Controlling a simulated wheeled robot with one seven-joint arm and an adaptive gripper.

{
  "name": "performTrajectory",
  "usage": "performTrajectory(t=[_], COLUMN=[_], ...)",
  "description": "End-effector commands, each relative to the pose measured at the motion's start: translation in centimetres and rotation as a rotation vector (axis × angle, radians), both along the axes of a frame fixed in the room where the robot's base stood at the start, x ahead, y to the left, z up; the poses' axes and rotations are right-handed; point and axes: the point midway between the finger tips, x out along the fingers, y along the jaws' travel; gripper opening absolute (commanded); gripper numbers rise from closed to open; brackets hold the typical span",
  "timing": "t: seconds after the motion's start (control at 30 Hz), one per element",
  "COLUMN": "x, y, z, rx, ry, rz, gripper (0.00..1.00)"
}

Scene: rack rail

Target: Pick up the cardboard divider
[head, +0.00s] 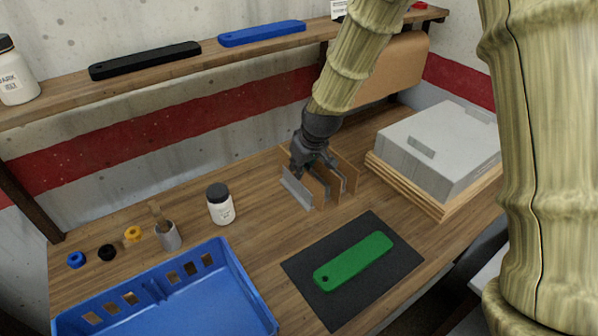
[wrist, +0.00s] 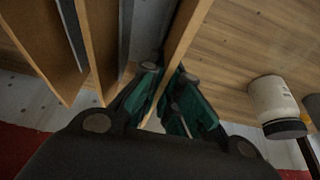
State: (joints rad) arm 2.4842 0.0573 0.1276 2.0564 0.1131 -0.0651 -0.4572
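A group of thin upright panels, some tan and some grey, stands on the wooden table below my gripper. The cardboard divider (wrist: 187,28) appears to be a thin tan panel at the right of this group in the wrist view, seen nearly edge-on. My gripper (head: 322,180) reaches down among the panels in the head view. In the wrist view, its fingertips (wrist: 168,74) lie close against both sides of that panel and look shut on it. The gripper hides part of the panels in the head view. I cannot tell whether the divider is clear of the table.
A white jar (head: 220,205) stands left of the panels. A green bar (head: 352,261) lies on a dark mat (head: 318,300) in front. A grey box (head: 440,145) sits on wooden boards at right. A blue bin (head: 235,262) is front left. A shelf (head: 215,55) runs behind.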

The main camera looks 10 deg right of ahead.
Motion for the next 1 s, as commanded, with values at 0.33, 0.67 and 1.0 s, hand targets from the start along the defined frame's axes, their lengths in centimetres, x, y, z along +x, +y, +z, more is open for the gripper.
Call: performTrajectory(t=[0.33,0.67,1.0], x=[0.1,0.1,0.0], y=[0.0,0.0,0.0], z=[4.8,8.7,9.4], rx=[-0.001,0.0,-0.001], ry=[-0.005,-0.002,0.0], rz=[0.001,0.0,0.0], gripper=[0.0,0.0,0.0])
